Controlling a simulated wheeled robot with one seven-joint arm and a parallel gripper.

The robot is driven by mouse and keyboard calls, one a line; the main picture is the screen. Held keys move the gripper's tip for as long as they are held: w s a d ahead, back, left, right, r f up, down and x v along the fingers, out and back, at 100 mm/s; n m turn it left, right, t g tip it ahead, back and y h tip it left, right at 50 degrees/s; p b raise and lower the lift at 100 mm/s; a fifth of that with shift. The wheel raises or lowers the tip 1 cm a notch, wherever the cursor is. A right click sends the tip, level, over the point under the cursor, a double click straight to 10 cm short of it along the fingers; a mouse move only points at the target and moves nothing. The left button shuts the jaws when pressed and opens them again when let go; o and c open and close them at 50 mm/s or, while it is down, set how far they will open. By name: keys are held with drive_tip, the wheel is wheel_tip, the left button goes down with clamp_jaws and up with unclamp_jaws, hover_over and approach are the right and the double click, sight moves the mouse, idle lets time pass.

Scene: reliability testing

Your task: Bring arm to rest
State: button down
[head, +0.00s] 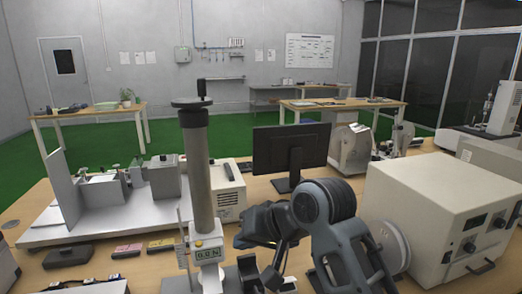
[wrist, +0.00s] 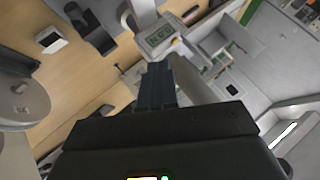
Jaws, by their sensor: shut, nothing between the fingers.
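My arm (head: 335,225) is folded in the lower middle of the head view, above the bench, between a test stand and a large cream instrument. In the wrist view my gripper (wrist: 156,72) has its two dark fingers together, with nothing between them. Its fingertips appear close to the test stand's display (wrist: 163,35) in that view; the exact gap cannot be told. In the head view the fingertips are not clear behind the arm links.
The test stand (head: 197,170) rises left of my arm, its grey column topped by a dark crank. A black monitor (head: 290,150) stands behind my arm. The cream instrument (head: 440,205) is close on the right. A grey fixture (head: 100,190) sits left on the wooden bench (head: 150,275).

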drive_tip(key=s+d+f+m+t+h, duration=0.1)
drive_tip(key=s+d+f+m+t, duration=0.15)
drive_tip(key=s+d+f, duration=0.55)
drive_tip(key=s+d+f+m+t+h, duration=0.1)
drive_tip(key=s+d+f+t, duration=0.25)
drive_tip(key=s+f, duration=0.75)
drive_tip(key=s+d+r+t+h+b, duration=0.1)
drive_tip(key=s+d+h, duration=0.1)
drive_tip(key=s+d, duration=0.35)
drive_tip(key=s+d+r+h, duration=0.1)
drive_tip(key=s+d, duration=0.1)
drive_tip(key=s, duration=0.7)
drive_tip(key=s+d+r+n+t+h, duration=0.1)
drive_tip(key=s+d+r, duration=0.2)
drive_tip(key=s, duration=0.3)
drive_tip(key=s+d+r+n+t+h, duration=0.1)
drive_tip(key=s+d+r, duration=0.2)
drive_tip(key=s+r, duration=0.3)
drive_tip(key=shift+s+r, duration=0.2)
drive_tip(key=shift+s, duration=0.2)
